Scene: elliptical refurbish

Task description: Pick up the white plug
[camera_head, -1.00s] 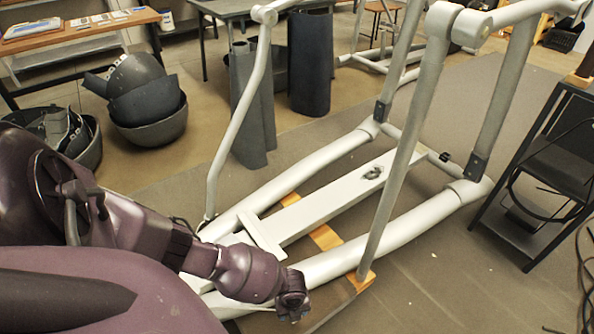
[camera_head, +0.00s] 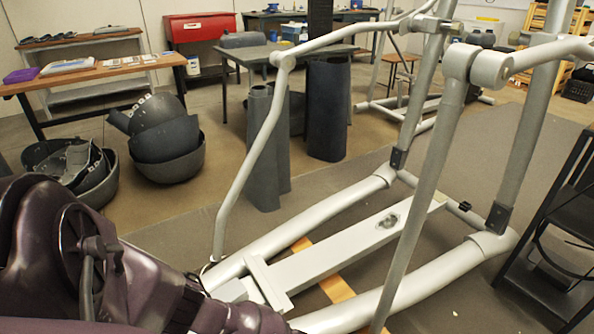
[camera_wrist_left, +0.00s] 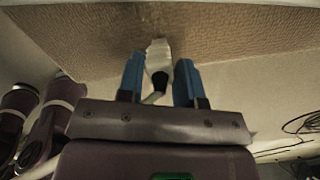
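In the left wrist view, a small white piece with a dark end (camera_wrist_left: 158,54), which looks like the white plug, lies between the two blue fingers of my left gripper (camera_wrist_left: 159,66). The fingers stand apart on either side of it, with narrow gaps showing. A pale surface and a brown textured strip lie behind it. In the head view my left arm comes in at the lower left, and its gripper is below the picture edge. I cannot make out the plug in the head view. My right gripper is not in view.
The elliptical's pale frame (camera_head: 345,252) fills the middle and right, with upright bars rising close to my arm. Dark bins of parts (camera_head: 165,140) stand at left. A black rack (camera_head: 560,230) is at right. A wooden-topped table (camera_head: 95,72) stands behind.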

